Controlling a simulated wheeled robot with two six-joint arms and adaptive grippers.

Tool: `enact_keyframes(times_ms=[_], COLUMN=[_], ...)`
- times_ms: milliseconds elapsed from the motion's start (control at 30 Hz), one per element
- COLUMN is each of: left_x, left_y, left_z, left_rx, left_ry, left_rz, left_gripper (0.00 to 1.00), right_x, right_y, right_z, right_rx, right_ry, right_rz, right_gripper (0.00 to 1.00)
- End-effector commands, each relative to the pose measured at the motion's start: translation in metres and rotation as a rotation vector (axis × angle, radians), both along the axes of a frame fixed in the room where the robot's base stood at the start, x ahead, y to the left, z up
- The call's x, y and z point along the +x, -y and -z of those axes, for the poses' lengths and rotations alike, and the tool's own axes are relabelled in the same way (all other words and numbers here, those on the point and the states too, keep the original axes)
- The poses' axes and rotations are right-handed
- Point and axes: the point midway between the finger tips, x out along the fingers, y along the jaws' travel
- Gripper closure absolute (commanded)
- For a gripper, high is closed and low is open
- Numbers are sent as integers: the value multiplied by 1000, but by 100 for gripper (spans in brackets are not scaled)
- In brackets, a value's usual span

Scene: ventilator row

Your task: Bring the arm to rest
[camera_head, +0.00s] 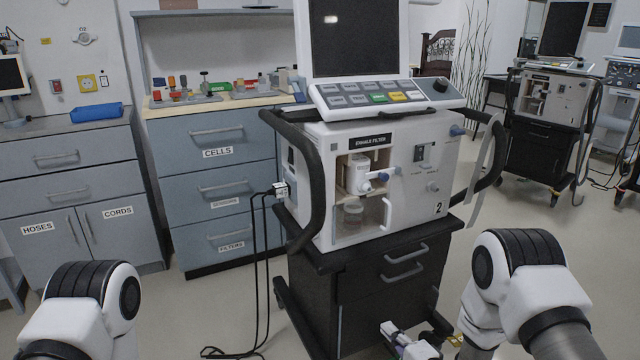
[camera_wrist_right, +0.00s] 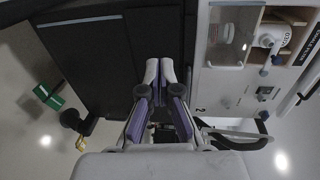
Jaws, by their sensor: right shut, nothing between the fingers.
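My right gripper (camera_head: 390,330) shows at the bottom of the head view, low in front of the ventilator cart's black drawers. In the right wrist view my right gripper (camera_wrist_right: 160,70) has its two pale fingertips together, with nothing between them. My right arm comes in from the lower right. My left arm shows only as a white and black joint at the lower left; the left gripper is out of view.
Ventilator 2 (camera_head: 400,170) stands on a black cart (camera_head: 370,300) straight ahead, with black handles at its sides. Cables hang at its left. Grey drawer cabinets (camera_head: 215,190) line the wall. Another ventilator (camera_head: 550,105) stands at the far right. Open floor lies right of the cart.

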Motion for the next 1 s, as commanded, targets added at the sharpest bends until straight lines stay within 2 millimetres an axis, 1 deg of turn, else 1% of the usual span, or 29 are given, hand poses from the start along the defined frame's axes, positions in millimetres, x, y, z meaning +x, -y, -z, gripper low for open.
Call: enact_keyframes(times_ms=[33, 67, 100, 167, 200, 267, 300, 367, 400, 500, 533, 600, 667, 700, 733, 867, 967, 1000], left_x=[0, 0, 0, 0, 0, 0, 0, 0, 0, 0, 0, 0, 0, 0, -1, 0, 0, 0], left_y=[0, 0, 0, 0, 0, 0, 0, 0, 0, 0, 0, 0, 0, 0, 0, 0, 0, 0], left_z=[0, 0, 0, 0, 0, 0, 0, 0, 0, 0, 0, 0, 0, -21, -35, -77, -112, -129], left_rx=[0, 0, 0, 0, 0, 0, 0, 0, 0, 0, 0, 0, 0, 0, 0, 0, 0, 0], left_ry=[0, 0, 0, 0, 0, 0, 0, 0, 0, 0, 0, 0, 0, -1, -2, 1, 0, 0], left_rz=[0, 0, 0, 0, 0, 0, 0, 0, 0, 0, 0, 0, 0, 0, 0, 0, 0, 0], left_gripper=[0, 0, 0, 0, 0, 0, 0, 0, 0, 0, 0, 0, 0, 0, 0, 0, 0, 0], right_x=[-25, -42, -68, -111, -141, -185, -212, -251, -274, -325, -338, -357, -364, -363, -363, -362, -362, -362], right_y=[2, 5, 9, 17, 23, 31, 36, 42, 47, 55, 57, 60, 60, 60, 60, 60, 60, 60], right_z=[29, 47, 71, 104, 121, 140, 149, 157, 159, 160, 159, 158, 159, 137, 123, 82, 47, 30], right_rx=[-40, -94, -187, -354, -466, -623, -716, -842, -916, -1069, -1104, -1179, -1240, -1258, -1255, -1255, -1254, -1254], right_ry=[-104, -169, -261, -398, -484, -600, -668, -756, -805, -891, -906, -910, -871, -851, -853, -852, -851, -851], right_rz=[17, 25, 24, -6, -44, -125, -191, -302, -384, -611, -682, -837, -965, -991, -986, -982, -981, -980], right_gripper=[100, 100, 100, 100, 100, 100, 100, 100, 100, 100, 100, 100, 100, 100, 100, 100, 100, 100])
